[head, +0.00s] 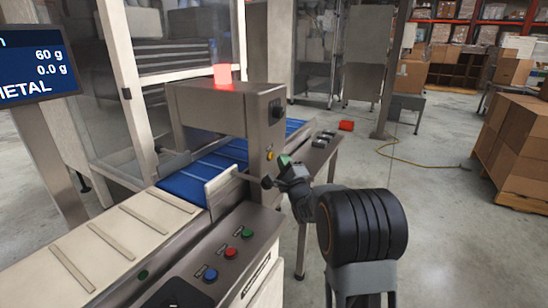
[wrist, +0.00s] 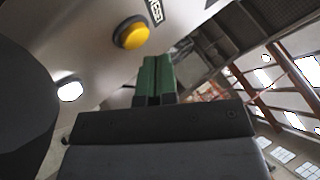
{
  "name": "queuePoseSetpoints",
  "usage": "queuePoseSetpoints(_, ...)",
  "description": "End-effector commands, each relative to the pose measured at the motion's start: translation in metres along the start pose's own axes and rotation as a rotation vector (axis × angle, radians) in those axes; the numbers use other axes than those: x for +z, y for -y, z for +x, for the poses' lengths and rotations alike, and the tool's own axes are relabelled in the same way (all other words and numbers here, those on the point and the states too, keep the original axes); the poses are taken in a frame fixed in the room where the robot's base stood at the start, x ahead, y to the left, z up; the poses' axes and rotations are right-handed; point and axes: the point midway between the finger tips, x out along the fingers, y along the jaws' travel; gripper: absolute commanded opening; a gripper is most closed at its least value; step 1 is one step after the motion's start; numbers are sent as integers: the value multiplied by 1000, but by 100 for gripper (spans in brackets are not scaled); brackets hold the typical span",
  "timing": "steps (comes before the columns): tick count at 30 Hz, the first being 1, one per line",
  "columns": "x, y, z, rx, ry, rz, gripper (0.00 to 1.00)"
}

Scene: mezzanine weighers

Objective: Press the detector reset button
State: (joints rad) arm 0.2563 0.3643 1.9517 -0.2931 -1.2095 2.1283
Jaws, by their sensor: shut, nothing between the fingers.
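The metal detector arch (head: 222,105) stands over the blue conveyor belt, with a lit red lamp (head: 221,74) on top. A round yellow button (head: 269,155) sits low on its right-hand end face, and I take it to be the reset button. It shows large in the wrist view (wrist: 131,35), with a partly cut-off label beside it. My gripper (head: 284,160) has green fingertips, which are shut together and empty. It is just right of and slightly below the button in the head view. In the wrist view the fingertips (wrist: 156,62) are below and right of the button, apparently apart from it.
A front panel carries blue (head: 210,275), red (head: 230,252) and green (head: 247,233) buttons. A screen (head: 38,70) reads 60 g, 0.0 g and METAL. A dark roller table (head: 318,152) is behind my gripper. Stacked cartons (head: 515,145) stand right; the floor between is mostly open.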

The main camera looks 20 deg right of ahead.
Motion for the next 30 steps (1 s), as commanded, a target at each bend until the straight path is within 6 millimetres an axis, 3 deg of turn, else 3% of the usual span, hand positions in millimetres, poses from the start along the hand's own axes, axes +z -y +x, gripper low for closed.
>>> queuePoseSetpoints(30,4,-4,6,0,0,0,0)
